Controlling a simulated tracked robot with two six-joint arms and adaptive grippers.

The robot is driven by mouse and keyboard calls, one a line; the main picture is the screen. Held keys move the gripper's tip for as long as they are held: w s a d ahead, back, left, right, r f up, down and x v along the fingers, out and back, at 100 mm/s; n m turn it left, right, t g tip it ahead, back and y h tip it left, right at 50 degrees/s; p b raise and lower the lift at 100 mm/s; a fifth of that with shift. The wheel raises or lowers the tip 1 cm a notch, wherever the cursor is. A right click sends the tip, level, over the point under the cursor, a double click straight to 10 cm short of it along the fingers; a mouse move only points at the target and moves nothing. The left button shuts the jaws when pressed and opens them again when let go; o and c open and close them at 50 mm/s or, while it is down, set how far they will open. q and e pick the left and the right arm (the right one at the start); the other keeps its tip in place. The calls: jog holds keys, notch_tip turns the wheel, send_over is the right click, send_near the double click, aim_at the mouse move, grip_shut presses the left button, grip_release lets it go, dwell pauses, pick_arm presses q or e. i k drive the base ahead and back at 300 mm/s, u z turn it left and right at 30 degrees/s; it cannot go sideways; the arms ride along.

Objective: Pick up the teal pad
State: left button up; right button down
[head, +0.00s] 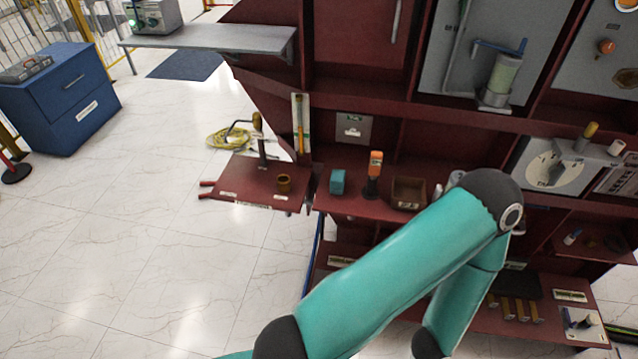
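A small teal block (338,181), which looks like the teal pad, sits on the dark red shelf of the cabinet near the middle of the head view. It stands left of an orange-topped tool and is fully visible. Neither of my grippers shows in this view. One of my teal arms crosses the lower middle and bends at a dark elbow to the right of the pad, apart from it.
An orange-topped tool (374,172) and an open brown box (408,192) stand right of the pad. A side shelf (245,186) holds a brown ring (284,183) and an upright post. A blue cabinet (62,98) stands far left.

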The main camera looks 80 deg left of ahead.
aim_at(338, 178)
jog(key=z, duration=0.3)
jog(key=i, duration=0.1)
jog(key=u, duration=2.15)
jog(key=i, duration=0.9)
jog(key=z, duration=0.25)
jog(key=k, duration=0.75)
jog(key=u, duration=0.25)
jog(key=i, duration=0.75)
jog(key=z, duration=0.05)
